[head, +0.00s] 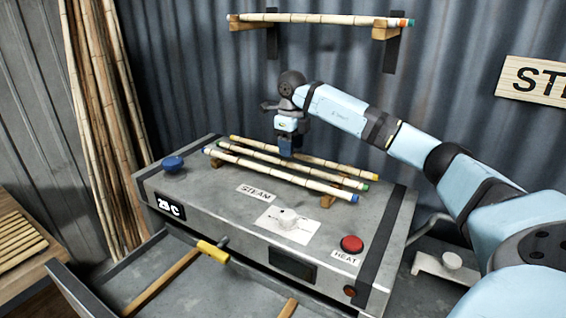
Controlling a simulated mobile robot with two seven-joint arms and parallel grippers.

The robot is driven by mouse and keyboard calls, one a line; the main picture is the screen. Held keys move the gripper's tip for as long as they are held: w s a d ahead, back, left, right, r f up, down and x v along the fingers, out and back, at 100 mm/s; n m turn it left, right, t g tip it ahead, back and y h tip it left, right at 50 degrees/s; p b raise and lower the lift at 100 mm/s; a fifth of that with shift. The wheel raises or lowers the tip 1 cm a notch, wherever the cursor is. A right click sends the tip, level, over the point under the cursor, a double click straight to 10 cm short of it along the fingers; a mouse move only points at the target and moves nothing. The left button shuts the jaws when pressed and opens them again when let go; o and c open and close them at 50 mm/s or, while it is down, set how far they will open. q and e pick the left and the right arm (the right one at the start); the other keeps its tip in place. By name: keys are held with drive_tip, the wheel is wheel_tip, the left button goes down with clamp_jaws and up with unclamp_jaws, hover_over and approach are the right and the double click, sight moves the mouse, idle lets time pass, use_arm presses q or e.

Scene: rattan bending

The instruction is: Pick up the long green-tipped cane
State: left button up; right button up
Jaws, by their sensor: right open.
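Three bamboo canes lie side by side on the steam box, resting on small wooden blocks. The middle one, a cane with a green tip at its right end (325,174), lies between a cane with a yellow-orange tip (335,165) behind it and a blue-tipped cane (265,170) in front. My right gripper (286,153) points down over the middle of the canes. It is open, and its dark fingers hide a short stretch of cane. I cannot tell whether the fingers touch a cane. My left gripper is out of view.
An open drawer with a yellow handle (213,251) is in front. Another cane (310,19) rests on wall brackets. Tall canes (100,110) lean at left.

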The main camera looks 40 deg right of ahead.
sight(292, 163)
drive_tip(key=shift+s+f, duration=0.1)
drive_tip(key=shift+f, duration=0.3)
wheel_tip(292, 163, down, 4)
drive_tip(key=shift+r+p, duration=0.2)
drive_tip(key=shift+p, duration=0.65)
drive_tip(key=shift+f, duration=0.35)
drive_tip(key=shift+c, duration=0.4)
clamp_jaws()
